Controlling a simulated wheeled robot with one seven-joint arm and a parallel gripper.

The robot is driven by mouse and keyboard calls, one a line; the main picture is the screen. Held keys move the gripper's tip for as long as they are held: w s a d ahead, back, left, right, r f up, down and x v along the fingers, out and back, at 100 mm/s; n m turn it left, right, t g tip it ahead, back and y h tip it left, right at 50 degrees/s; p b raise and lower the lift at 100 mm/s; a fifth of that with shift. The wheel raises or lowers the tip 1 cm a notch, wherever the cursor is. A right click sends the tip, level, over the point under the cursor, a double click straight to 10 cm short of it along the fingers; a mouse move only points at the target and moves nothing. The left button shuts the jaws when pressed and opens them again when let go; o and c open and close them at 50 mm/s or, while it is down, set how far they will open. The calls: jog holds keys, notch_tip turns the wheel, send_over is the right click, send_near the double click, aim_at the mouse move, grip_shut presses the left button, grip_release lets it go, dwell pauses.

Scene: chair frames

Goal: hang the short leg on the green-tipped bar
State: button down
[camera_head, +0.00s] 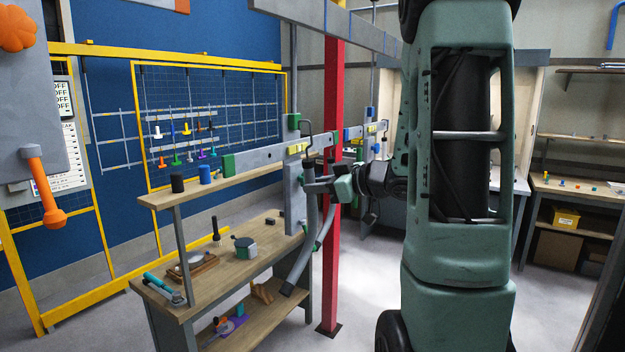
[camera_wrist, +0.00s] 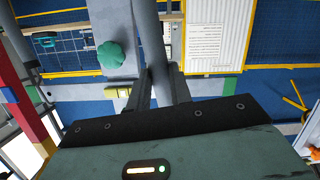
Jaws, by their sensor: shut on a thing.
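My gripper (camera_head: 326,186) is shut on a grey tubular leg (camera_head: 311,232). In the head view the leg hangs down from the jaws and bends near its lower end, in front of the workbench's right end. In the wrist view the leg (camera_wrist: 151,40) runs up between the two dark fingers (camera_wrist: 162,88). A green lobed tip (camera_wrist: 112,55) shows just left of the leg there, on a grey part; a gap between them cannot be judged. In the head view a green block (camera_head: 294,120) sits on the grey upright above the gripper.
A wooden workbench (camera_head: 262,232) with tools stands left of and below my gripper. Its upper shelf (camera_head: 160,199) holds a black and a blue cylinder. A red post (camera_head: 333,275) stands close behind the leg. A yellow-framed rack (camera_head: 160,55) stands at the blue wall.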

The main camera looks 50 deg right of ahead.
jog(key=shift+s+r, duration=0.1)
jog(key=shift+s, duration=0.05)
jog(key=shift+w+f+b, duration=0.5)
jog(key=shift+w+f, duration=0.35)
jog(key=shift+f, duration=0.05)
jog(key=w+f+b, duration=0.1)
jog(key=w+f, duration=0.1)
jog(key=w, duration=0.1)
jog(key=shift+w+a+f+b, duration=0.15)
jog(key=shift+w+b, duration=0.1)
jog(key=shift+b, duration=0.15)
jog(key=shift+w, duration=0.15)
dwell(1.0)
